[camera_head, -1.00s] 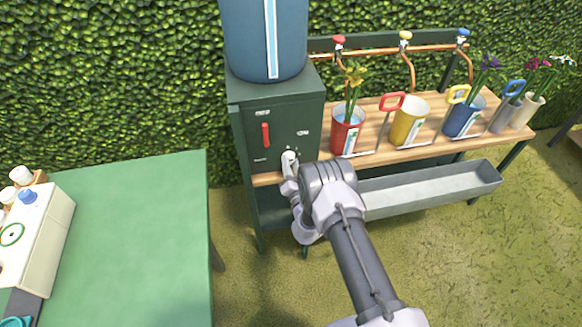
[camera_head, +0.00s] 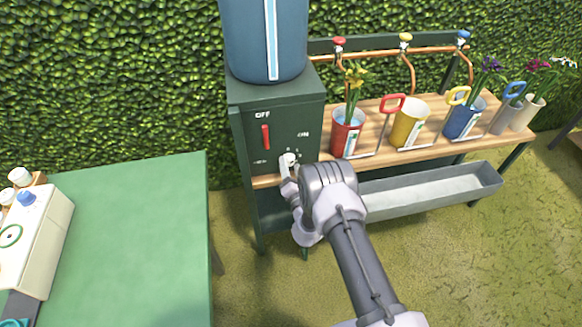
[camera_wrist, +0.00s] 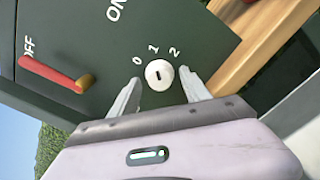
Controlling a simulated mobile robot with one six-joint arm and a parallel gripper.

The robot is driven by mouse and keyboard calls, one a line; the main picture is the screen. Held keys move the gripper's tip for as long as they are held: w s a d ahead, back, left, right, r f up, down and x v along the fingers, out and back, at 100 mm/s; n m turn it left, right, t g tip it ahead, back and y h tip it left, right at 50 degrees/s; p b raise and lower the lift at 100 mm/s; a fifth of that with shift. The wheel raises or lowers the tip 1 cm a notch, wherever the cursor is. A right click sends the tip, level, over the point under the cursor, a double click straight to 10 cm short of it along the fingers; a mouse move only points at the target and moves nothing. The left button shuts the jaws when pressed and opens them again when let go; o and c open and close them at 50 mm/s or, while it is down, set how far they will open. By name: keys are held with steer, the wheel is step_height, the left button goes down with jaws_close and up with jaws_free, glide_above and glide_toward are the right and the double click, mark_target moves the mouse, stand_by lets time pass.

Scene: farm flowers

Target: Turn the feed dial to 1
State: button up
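The feed dial (camera_wrist: 159,73) is a small round white knob with a short dark mark, on the front of a dark green box. The numbers 0, 1 and 2 arc above it in the wrist view. The mark runs roughly up and down there, closest in line with 1; which end points is unclear. My gripper (camera_wrist: 160,82) is open, one finger on each side of the dial, with a narrow gap visible on both sides. In the head view the dial (camera_head: 289,158) is partly hidden by my gripper (camera_head: 286,166).
A red lever (camera_head: 265,136) on the same green box (camera_head: 240,140) points toward OFF. A blue tank (camera_head: 262,40) stands on top. To the right are a wooden bench (camera_head: 372,120) with flower buckets and a grey trough (camera_head: 430,187). A green table (camera_head: 140,240) is at left.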

steer(key=p+v, duration=0.7)
steer(key=v, duration=1)
steer(key=shift+s, duration=0.25)
steer(key=shift+r, duration=0.15)
